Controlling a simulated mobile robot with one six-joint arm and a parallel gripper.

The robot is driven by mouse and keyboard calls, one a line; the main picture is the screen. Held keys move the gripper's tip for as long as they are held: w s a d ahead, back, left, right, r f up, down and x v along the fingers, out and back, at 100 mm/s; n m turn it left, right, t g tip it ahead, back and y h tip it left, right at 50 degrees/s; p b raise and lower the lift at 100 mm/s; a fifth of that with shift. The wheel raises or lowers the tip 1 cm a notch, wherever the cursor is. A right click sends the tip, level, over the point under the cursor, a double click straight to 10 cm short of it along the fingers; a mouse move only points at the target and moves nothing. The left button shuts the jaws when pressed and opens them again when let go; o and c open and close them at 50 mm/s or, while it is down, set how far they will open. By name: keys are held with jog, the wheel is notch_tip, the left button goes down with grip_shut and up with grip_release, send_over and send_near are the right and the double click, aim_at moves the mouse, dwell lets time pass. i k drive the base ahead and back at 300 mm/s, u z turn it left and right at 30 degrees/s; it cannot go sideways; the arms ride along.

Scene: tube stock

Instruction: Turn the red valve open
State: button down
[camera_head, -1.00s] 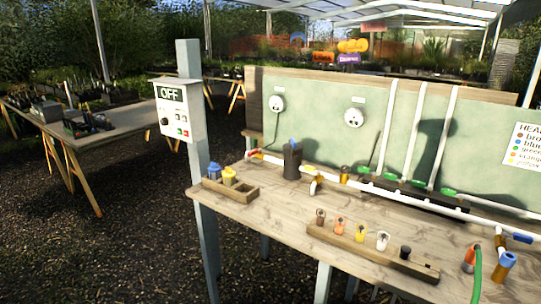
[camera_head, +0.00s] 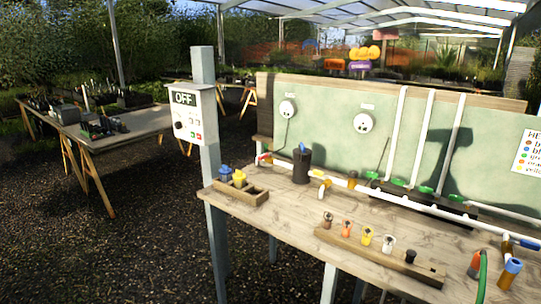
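A small red part (camera_head: 265,157), which looks like the red valve, sits at the left end of the white pipe (camera_head: 398,201) on the wooden bench, by the foot of the green back panel. It is too small to tell how its handle stands. A black cylinder (camera_head: 301,167) with a blue top stands just right of it. My gripper is not in view.
A post with a control box (camera_head: 190,113) reading OFF stands at the bench's left corner. On the bench (camera_head: 300,214) are a wooden tray (camera_head: 256,198) with blue and yellow items and a rack (camera_head: 365,250) of coloured nozzles. Gravel floor (camera_head: 120,245) is open at left.

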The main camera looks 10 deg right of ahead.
aim_at(264, 157)
jog(key=z, duration=0.15)
jog(key=i, duration=1)
jog(key=z, duration=0.05)
jog(key=k, duration=1.3)
jog(key=u, duration=0.6)
jog(key=i, duration=0.9)
jog(key=u, duration=0.3)
